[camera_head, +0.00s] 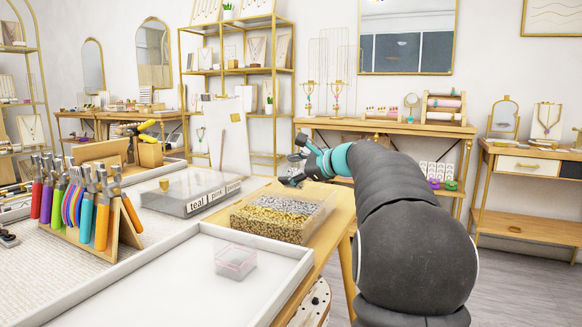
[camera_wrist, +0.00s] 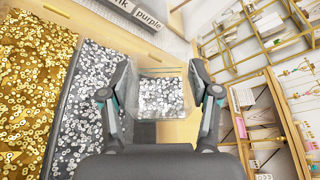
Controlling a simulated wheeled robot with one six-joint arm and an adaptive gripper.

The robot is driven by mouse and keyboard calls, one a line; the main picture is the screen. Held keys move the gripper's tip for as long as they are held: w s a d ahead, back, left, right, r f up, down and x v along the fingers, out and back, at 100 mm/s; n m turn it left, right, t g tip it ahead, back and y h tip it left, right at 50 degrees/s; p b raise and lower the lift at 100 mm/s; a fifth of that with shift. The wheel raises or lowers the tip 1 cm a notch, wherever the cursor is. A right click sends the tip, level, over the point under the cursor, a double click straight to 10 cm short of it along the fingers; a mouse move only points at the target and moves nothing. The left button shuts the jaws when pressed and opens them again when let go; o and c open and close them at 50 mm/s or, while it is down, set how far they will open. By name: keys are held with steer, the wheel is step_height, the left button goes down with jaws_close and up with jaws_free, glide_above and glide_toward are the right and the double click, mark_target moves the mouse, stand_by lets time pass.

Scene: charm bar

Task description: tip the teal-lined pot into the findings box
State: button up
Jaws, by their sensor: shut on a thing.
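My gripper (camera_head: 296,160) is above the far right edge of the findings box (camera_head: 250,231), a clear-walled box with silver and gold pieces in separate compartments. In the wrist view my gripper (camera_wrist: 157,92) is shut on a small clear pot (camera_wrist: 160,97), with a finger on each side. Silver pieces show in the pot. The silver compartment (camera_wrist: 88,95) and the gold compartment (camera_wrist: 35,75) lie left of the pot in the wrist view.
A pink-edged clear pot (camera_head: 235,262) stands on the white tray (camera_head: 150,275) in front. A clear lidded container (camera_head: 186,190) labelled teal, pink and purple stands behind the findings box. A rack of coloured pliers (camera_head: 88,205) is at the left. A shelf stands beyond the table.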

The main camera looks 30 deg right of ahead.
steer(key=shift+s+a+f+n, duration=0.1)
steer(key=shift+a+f+n, duration=0.1)
steer(key=shift+n, duration=0.4)
steer(key=shift+f+n+t+h+b, duration=0.2)
steer(key=shift+n+t+h+b, duration=0.1)
steer(key=shift+t+b, duration=0.1)
steer(key=shift+f+n+b, duration=0.2)
steer(key=shift+n+b, duration=0.1)
steer(key=shift+b, duration=0.8)
steer(key=n+b, duration=0.1)
steer(key=b, duration=0.1)
steer(key=shift+s+a+f+t+b, duration=0.1)
steer(key=shift+t+b, duration=0.3)
steer(key=n+b, duration=0.1)
steer(key=b, duration=0.2)
steer(key=n+t+b, duration=0.1)
steer(key=b, duration=0.2)
steer(key=n+b, duration=0.1)
steer(key=b, duration=0.2)
steer(key=shift+s+a+n+t+b, duration=0.25)
steer(key=shift+a+n+t+b, duration=0.05)
steer(key=shift+a+b, duration=0.05)
steer(key=shift+r, duration=0.25)
steer(key=shift+s+a+n, duration=0.1)
steer(key=shift+n, duration=0.4)
